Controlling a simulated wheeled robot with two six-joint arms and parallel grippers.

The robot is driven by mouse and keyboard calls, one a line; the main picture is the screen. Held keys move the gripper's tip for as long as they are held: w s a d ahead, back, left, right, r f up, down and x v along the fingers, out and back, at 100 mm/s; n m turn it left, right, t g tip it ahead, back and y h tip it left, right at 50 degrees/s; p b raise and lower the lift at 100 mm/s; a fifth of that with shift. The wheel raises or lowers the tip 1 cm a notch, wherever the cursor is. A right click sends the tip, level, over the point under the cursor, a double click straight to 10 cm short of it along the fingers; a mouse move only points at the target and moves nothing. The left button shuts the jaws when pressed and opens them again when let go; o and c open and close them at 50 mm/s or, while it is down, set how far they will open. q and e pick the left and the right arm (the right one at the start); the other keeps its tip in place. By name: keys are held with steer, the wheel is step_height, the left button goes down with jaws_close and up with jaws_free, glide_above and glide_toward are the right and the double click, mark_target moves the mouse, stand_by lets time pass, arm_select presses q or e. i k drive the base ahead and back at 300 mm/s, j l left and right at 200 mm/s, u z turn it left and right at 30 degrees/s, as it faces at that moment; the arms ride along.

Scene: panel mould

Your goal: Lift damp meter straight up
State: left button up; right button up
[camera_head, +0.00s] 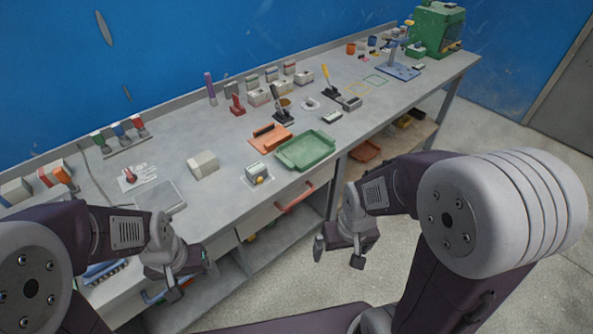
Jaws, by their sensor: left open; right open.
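I cannot tell for sure which object is the damp meter. Others are upright tools with a yellow handle (327,78) and a black handle (276,98) further back. My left gripper (192,283) is open and empty, low in front of the bench's front edge. My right gripper (338,256) is open and empty, in front of the bench and right of the red drawer handle. Neither gripper touches any of these objects.
The long grey bench (225,140) holds a green tray (305,150), an orange tray (270,139), a pale block (203,164) and a grey plate (160,197). Several small boxes line the back. A red drawer handle (295,197) sticks out in front. A green machine (437,28) stands at the far end.

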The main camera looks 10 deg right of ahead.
mark_target(258, 168)
steer(key=i+l, duration=0.2)
steer(key=i, duration=0.25)
steer(key=i+l+z, duration=0.15)
steer(key=i, duration=0.25)
